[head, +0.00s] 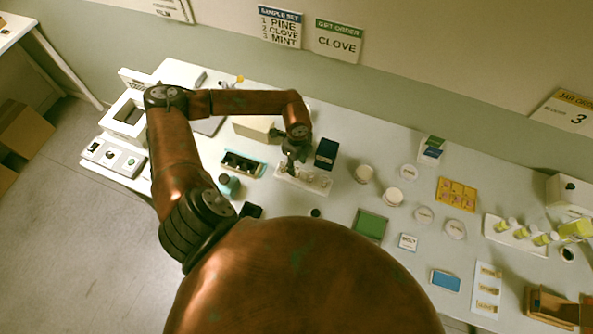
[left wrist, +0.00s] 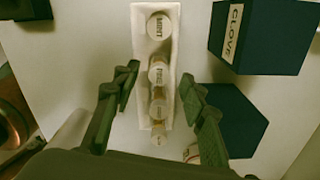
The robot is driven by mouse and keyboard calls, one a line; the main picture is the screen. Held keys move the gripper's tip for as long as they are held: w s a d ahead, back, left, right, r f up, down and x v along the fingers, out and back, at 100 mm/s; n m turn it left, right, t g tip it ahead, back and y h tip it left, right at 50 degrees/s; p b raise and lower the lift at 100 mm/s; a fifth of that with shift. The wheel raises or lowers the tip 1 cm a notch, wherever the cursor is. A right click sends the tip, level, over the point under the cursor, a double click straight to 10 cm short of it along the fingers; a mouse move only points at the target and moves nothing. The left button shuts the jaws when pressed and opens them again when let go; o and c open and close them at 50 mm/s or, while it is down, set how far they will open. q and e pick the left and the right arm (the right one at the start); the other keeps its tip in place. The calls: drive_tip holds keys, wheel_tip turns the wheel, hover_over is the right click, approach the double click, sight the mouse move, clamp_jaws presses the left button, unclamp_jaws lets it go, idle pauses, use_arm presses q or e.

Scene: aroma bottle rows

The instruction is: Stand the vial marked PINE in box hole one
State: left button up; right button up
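The vial marked PINE (left wrist: 158,72) has a round pale cap and stands in a white rack (left wrist: 151,8) in a row with the MINT vial (left wrist: 159,25) and others nearer the wrist. The rack also shows in the head view (head: 318,186). My left gripper (left wrist: 157,80) is open, with its fingers on either side of the PINE cap; no contact shows. In the head view, my left gripper (head: 291,161) is over the rack. A teal-edged box (head: 258,173) with dark openings lies left of the rack; its hole numbers are unreadable. My right gripper is out of view.
A dark blue box (head: 326,153) labelled CLOVE stands close right of the rack. A teal-capped jar (head: 229,185) stands near the teal-edged box. A wall sign (head: 280,27) lists 1 PINE, 2 CLOVE, 3 MINT. Jars and a green tray (head: 370,224) are farther right.

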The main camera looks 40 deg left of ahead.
sight(297, 168)
use_arm(q)
wheel_tip(297, 168, down, 4)
drive_tip(key=shift+f+p, duration=0.1)
drive_tip(key=shift+p, duration=0.3)
drive_tip(key=shift+c, duration=0.4)
drive_tip(key=c, duration=0.9)
